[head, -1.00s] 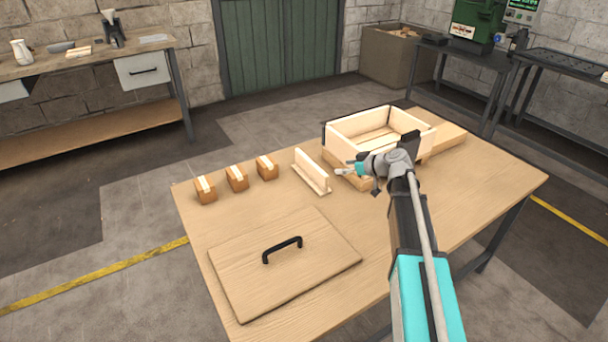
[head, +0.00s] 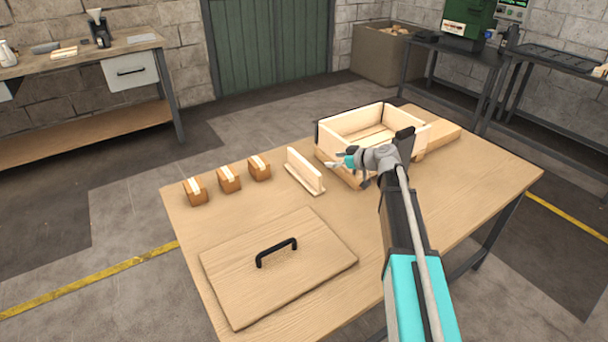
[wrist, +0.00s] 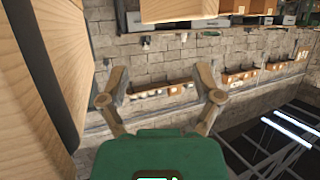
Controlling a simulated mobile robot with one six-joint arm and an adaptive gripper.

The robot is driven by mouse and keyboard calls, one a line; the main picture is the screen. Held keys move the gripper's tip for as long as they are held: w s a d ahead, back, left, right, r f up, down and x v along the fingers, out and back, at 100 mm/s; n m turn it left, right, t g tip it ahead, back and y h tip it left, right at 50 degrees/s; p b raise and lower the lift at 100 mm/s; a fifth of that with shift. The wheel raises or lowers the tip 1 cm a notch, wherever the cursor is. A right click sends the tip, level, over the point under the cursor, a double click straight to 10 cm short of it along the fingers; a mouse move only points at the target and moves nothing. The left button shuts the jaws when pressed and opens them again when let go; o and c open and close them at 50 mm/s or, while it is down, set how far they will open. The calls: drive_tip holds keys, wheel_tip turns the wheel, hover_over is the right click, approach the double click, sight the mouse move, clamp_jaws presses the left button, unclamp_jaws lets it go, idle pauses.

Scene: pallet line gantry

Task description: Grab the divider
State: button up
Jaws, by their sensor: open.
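The divider (head: 305,168) is a thin pale wooden board standing upright on a narrow base on the table, left of the open wooden box. My gripper (head: 333,163) is just right of the divider in the head view, apart from it as far as I can tell. In the wrist view my gripper (wrist: 163,84) has its two fingers spread with nothing between them.
The open box (head: 335,140) stands behind my gripper. Several small cartons, one of them here (head: 228,180), stand left of the divider. A flat lid (head: 235,275) with a black handle (head: 276,252) lies at the front. Bare tabletop separates lid and divider.

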sight(305, 160)
drive_tip(key=b+x, duration=0.2)
drive_tip(key=x, duration=0.5)
drive_tip(key=shift+b+x, duration=1.15)
drive_tip(key=shift+x, duration=1.4)
drive_tip(key=shift+s+a, duration=0.1)
drive_tip(key=shift+s, duration=0.1)
clamp_jaws()
